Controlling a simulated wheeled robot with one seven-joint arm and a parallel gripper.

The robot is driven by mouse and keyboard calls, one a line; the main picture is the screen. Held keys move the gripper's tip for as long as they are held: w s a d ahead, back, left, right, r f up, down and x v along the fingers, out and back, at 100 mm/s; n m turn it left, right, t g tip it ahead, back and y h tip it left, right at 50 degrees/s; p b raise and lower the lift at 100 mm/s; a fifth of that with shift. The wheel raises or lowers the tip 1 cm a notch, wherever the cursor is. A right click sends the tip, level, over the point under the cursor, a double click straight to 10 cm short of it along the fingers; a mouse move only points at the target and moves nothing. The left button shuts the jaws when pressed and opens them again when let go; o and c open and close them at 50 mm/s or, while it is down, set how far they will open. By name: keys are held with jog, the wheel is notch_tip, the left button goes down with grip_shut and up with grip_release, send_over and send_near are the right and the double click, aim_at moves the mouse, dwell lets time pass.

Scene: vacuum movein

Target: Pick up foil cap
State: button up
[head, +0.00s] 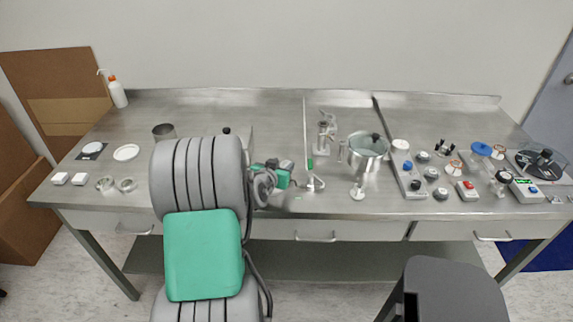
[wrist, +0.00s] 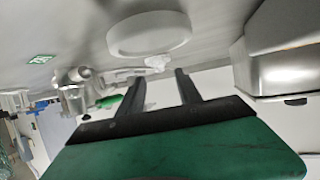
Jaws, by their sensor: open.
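My gripper (wrist: 160,76) is open, its two dark fingers apart with nothing between them in the wrist view. A small pale, crumpled-looking piece (wrist: 158,62) shows just beyond the fingertips, beside a white round disc-like thing (wrist: 148,36). It may be the foil cap, but it is blurred and I cannot tell for sure. In the head view my arm covers the middle left of the steel bench (head: 215,98), and my fingertips cannot be made out there. I cannot pick out the foil cap in the head view.
A metal pot with a glass lid (head: 366,150) stands right of my arm. A metal cup (head: 164,132), a white dish (head: 126,153) and a white bottle (head: 118,95) are at left. Several knobs and small devices crowd the right. The back strip is mostly clear.

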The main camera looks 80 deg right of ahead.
aim_at(286, 162)
jog(key=x, duration=0.3)
jog(key=shift+d+f, duration=0.2)
jog(key=shift+a, duration=0.1)
grip_shut()
dwell(0.3)
